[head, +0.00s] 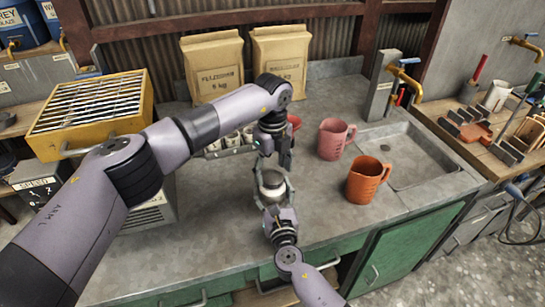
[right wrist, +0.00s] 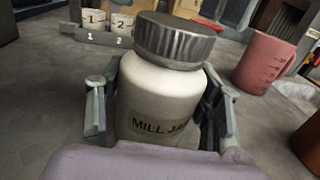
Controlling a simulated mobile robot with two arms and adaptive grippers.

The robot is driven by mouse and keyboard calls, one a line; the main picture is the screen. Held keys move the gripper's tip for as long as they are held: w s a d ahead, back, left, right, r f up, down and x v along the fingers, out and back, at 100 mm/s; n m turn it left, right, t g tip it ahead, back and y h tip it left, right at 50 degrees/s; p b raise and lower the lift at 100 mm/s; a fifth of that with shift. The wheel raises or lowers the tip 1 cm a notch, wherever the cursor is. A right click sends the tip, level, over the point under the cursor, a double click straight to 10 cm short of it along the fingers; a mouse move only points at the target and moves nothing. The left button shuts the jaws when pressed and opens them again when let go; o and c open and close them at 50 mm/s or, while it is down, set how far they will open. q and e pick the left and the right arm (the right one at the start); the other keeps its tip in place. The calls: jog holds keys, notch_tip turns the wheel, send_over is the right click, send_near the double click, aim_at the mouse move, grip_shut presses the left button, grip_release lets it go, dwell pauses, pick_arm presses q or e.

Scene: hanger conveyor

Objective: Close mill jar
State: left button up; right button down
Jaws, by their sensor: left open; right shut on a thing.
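The white mill jar (head: 271,194) stands upright on the grey counter in the head view. In the right wrist view the jar (right wrist: 155,100), labelled "MILL J…", has a dark ribbed metal lid (right wrist: 181,40) on its mouth; I cannot tell how tightly it sits. My right gripper (head: 272,186) is shut around the jar's body, one finger on each side, also in the right wrist view (right wrist: 160,95). My left gripper (head: 275,160) is open, pointing down just above the lid. I cannot tell whether its fingers touch the lid.
A pink mug (head: 333,139) and an orange mug (head: 366,180) stand right of the jar, before the sink (head: 415,155). A rack of numbered cups (head: 222,148) is behind left. Two paper sacks (head: 213,66) stand at the back.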

pick_arm(q)
jog(key=shift+f, duration=0.9)
